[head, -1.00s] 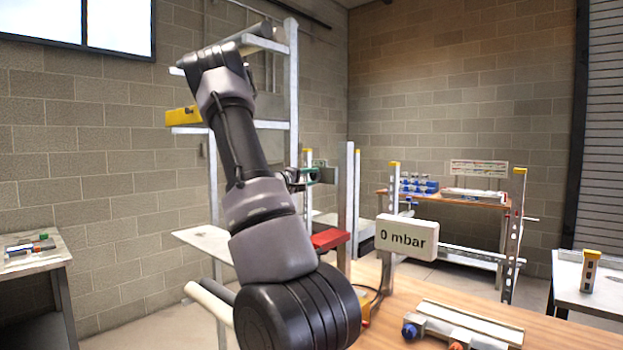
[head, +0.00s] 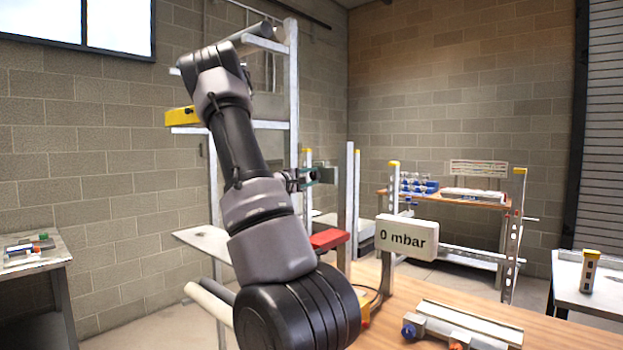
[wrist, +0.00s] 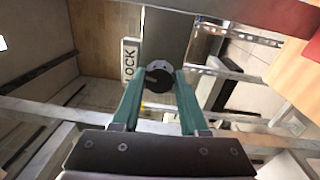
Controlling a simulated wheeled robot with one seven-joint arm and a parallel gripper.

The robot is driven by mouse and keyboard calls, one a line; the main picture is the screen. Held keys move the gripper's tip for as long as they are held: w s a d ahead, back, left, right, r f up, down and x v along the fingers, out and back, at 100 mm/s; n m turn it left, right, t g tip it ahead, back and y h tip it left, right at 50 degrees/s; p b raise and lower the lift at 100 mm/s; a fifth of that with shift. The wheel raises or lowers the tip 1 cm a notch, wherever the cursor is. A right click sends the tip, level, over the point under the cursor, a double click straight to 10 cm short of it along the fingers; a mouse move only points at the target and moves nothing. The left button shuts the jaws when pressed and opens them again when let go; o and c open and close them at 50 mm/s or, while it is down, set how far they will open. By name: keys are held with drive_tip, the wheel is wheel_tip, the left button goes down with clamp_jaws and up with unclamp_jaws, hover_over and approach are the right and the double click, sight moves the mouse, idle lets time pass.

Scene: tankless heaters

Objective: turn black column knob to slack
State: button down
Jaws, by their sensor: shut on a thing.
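In the wrist view, a round black knob (wrist: 159,92) with a pale collar sits between the two green fingers of my gripper (wrist: 160,76). The fingers are shut on its sides. A white label reading "LOCK" (wrist: 129,62) is just left of the knob, beside a grey metal plate. In the head view, my gripper (head: 314,176) reaches right from the arm to the grey bracket by the upright posts. The knob is hidden there by the gripper and bracket.
A white display (head: 407,237) reads "0 mbar" above the wooden bench (head: 480,312). A red part (head: 329,240) lies below my gripper. Metal uprights (head: 349,205) stand close to its right. A shelf frame with a yellow part (head: 180,117) is behind the arm.

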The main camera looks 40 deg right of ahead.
drive_tip(key=shift+c, duration=2.2)
unclamp_jaws()
drive_tip(key=s+a, duration=0.1)
drive_tip(key=a, duration=0.9)
drive_tip(key=shift+a+f, duration=0.3)
drive_tip(key=shift+a, duration=0.1)
